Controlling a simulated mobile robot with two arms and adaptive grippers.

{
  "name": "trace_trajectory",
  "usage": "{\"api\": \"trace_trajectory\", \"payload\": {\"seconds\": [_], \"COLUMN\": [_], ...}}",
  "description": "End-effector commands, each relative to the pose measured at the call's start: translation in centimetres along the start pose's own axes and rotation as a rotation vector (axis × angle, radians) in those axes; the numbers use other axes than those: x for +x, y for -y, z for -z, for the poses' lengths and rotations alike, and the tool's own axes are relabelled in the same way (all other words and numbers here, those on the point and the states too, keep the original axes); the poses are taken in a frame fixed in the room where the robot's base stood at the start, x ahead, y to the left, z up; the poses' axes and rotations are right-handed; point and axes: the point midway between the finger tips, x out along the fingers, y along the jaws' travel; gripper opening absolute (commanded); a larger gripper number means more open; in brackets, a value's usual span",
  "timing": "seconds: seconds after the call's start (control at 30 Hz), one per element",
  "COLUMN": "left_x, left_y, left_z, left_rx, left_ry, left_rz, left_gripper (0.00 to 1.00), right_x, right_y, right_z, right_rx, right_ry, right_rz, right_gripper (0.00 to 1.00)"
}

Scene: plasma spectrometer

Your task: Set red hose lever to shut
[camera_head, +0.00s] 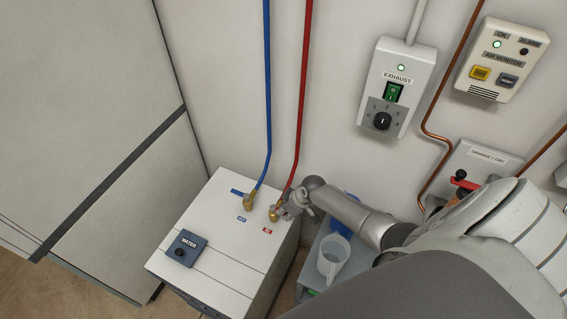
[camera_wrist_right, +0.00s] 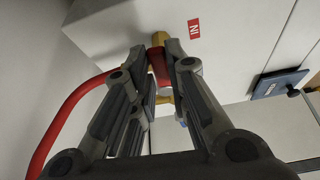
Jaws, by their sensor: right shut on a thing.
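The red hose (camera_head: 301,100) runs down the wall to a brass valve (camera_head: 273,214) on top of the white box (camera_head: 205,255). My right gripper (camera_head: 285,208) is at this valve and hides its lever in the head view. In the right wrist view, the red lever (camera_wrist_right: 160,68) lies between the two fingers of my right gripper (camera_wrist_right: 163,80), which are shut on it. The brass valve (camera_wrist_right: 159,38) shows just beyond the fingertips, near the red "IN" label (camera_wrist_right: 194,28). The lever's exact angle is hard to tell. My left gripper is not in view.
The blue hose (camera_head: 267,90) ends at a second brass valve (camera_head: 250,201) with a blue lever (camera_head: 239,193), close on the left. A dark "WATER" panel (camera_head: 185,247) sits on the box's front left. A clear jug (camera_head: 333,258) stands right of the box, below my arm.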

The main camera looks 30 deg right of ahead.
Motion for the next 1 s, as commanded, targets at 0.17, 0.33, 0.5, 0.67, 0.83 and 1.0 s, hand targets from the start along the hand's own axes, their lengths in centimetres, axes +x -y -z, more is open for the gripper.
{"api": "trace_trajectory", "payload": {"seconds": [0.17,0.33,0.5,0.67,0.83,1.0], "left_x": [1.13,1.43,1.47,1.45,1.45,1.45], "left_y": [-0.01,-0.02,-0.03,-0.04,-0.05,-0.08], "left_z": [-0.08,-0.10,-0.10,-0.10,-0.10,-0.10], "left_rx": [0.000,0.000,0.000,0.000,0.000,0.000], "left_ry": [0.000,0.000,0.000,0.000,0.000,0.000], "left_rz": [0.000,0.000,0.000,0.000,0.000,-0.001], "left_gripper": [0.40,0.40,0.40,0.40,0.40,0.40], "right_x": [0.15,0.05,-0.01,-0.02,-0.02,-0.01], "right_y": [-0.36,-0.44,-0.42,-0.40,-0.40,-0.44], "right_z": [0.29,0.36,0.42,0.45,0.47,0.32], "right_rx": [-0.064,-0.094,-0.103,-0.103,-0.103,-0.102], "right_ry": [-0.008,-0.007,-0.007,-0.008,-0.008,-0.005], "right_rz": [0.025,0.039,0.043,0.043,0.043,0.042], "right_gripper": [0.00,0.00,0.00,0.00,0.20,0.37]}}
